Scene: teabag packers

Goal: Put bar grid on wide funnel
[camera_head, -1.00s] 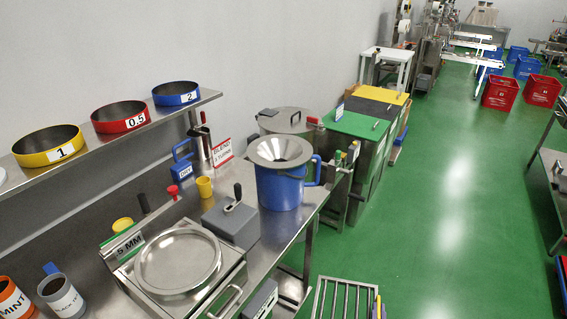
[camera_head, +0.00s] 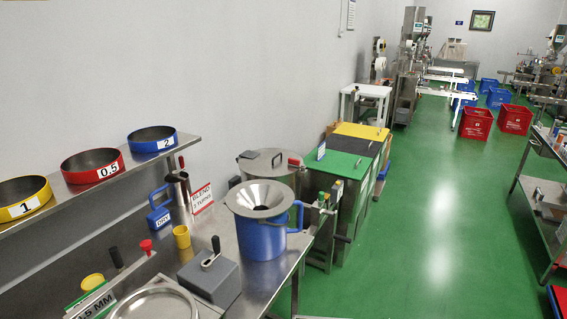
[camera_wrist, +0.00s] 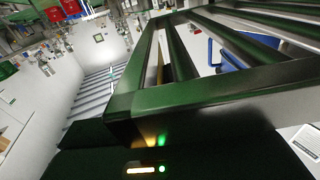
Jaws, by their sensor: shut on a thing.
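The wide funnel (camera_head: 240,196) is a steel cone with a broad flat rim, seated upright on a blue jug (camera_head: 258,238) on the steel bench in the head view. The bar grid (camera_wrist: 210,88) is a metal frame with parallel bars, close up and tilted in the wrist view. My gripper (camera_wrist: 165,138) is shut on the near edge of the grid; its fingertips are mostly hidden. Neither grid nor gripper shows in the head view. Blue patches show past the bars in the wrist view, too cropped to name surely.
A shelf with yellow, red and blue sieve rings (camera_head: 152,140) stands at left.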

